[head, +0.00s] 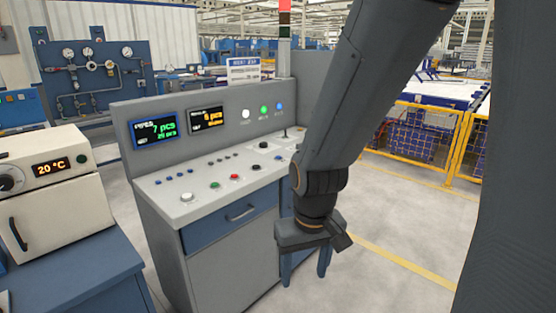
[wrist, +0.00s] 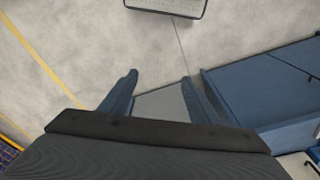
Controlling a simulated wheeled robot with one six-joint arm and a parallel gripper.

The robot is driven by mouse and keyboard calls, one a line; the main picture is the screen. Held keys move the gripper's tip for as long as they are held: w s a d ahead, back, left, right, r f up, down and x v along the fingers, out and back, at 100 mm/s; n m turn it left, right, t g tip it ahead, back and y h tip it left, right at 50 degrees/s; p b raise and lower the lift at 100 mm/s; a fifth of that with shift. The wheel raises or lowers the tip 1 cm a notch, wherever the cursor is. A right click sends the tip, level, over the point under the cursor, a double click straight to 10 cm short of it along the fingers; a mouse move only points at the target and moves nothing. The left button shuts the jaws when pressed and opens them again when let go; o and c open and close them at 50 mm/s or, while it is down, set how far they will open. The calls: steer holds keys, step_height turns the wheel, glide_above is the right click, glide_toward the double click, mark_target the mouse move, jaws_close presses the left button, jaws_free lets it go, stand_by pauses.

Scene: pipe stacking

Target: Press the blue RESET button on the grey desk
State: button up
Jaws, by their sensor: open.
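The grey desk (head: 205,204) stands left of centre in the head view, with a sloped top and an upright back panel. Its top carries a green button (head: 214,185), a red button (head: 234,177) and several small blue buttons (head: 158,182). The labels are too small to read, so I cannot tell which blue button is RESET. My arm hides part of the desk's right side. My gripper (head: 305,274) points down in front of the desk's right end, below the level of its top. In the wrist view its two fingers (wrist: 158,82) are apart with nothing held.
A blue drawer (head: 230,217) faces front under the desk top. A cream oven-like unit (head: 48,190) stands on a blue bench at the left. A yellow fence (head: 425,140) stands at the back right. The floor (head: 385,220) right of the desk is clear.

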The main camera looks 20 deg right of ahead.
jaws_close()
stand_by(1.5)
